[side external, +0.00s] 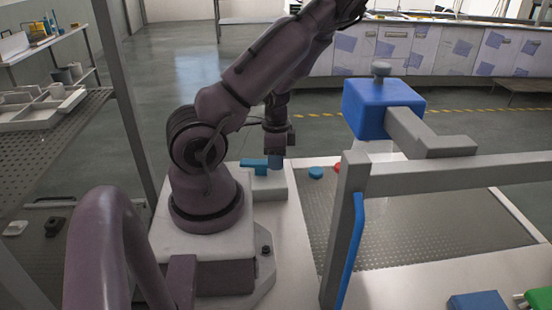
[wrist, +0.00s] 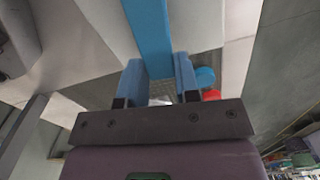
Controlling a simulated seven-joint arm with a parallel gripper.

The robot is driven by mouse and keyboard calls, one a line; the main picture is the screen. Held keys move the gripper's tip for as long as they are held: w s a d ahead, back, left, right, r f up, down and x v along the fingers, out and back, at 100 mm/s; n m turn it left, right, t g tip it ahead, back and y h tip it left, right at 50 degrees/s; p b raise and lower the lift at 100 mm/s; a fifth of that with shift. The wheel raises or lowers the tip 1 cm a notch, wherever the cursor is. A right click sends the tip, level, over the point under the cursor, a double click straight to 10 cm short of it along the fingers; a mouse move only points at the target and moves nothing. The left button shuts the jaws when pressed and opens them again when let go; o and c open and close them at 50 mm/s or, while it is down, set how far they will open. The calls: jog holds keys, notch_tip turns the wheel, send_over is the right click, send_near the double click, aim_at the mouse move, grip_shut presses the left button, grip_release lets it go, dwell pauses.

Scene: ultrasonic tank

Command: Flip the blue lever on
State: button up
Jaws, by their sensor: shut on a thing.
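The blue lever (side external: 252,167) sits on a small white box (side external: 268,187) beside my arm's base in the side external view. In the wrist view the lever (wrist: 148,30) is a flat blue bar running from the top edge down to between my fingers. My gripper (side external: 275,161) points down over the box at the lever's right part. In the wrist view its two blue fingers (wrist: 157,68) stand on either side of the bar, shut on it. The fingers hide part of the lever in the side view, and its pivot is not clear.
A blue round knob (side external: 316,173) and a red one (side external: 337,168) lie just right of the box. Farther right stand a grey frame (side external: 440,178) with a blue handle (side external: 353,245) and a blue block (side external: 372,108). A dark ribbed plate (side external: 430,230) lies behind the frame.

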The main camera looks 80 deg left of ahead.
jog(key=o, duration=0.9)
notch_tip(320, 180, up, 13)
jog(key=shift+w, duration=0.1)
dwell(0.6)
